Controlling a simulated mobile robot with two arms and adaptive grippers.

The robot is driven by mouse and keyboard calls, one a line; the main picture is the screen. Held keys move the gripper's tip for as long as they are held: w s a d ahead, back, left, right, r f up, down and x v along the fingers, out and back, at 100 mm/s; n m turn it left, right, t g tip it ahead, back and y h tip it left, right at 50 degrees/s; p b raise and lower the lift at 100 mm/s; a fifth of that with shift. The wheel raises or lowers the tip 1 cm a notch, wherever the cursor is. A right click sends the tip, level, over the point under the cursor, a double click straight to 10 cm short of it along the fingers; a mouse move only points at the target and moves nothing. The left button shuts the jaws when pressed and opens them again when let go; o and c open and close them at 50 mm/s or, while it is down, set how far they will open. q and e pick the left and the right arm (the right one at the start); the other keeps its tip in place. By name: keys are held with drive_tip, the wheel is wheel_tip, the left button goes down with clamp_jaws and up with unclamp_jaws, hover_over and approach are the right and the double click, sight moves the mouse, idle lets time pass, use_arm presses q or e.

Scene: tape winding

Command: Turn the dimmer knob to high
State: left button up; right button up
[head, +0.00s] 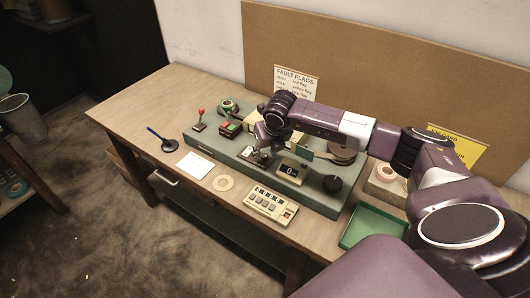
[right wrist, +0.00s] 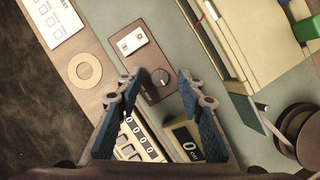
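The dimmer knob (right wrist: 160,77) is a small dark round knob with a light pointer mark, on a brown plate (right wrist: 131,68) beside a white rocker switch (right wrist: 133,42). The plate also shows in the head view (head: 246,154), just below my right gripper. My right gripper (right wrist: 159,88) is open and empty. Its blue-grey fingers stand on either side of the knob in the right wrist view; contact cannot be told. In the head view the gripper (head: 262,145) hangs above the plate and partly hides the knob area. My left gripper is not in view.
A counter display (head: 291,170) stands right of the plate, with a larger black knob (head: 332,184) beyond.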

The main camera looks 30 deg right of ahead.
drive_tip(key=d+v, duration=0.1)
drive_tip(key=v, duration=1)
drive_tip(key=shift+a+r, duration=0.25)
drive_tip(key=shift+a, duration=0.25)
drive_tip(key=shift+s, duration=0.1)
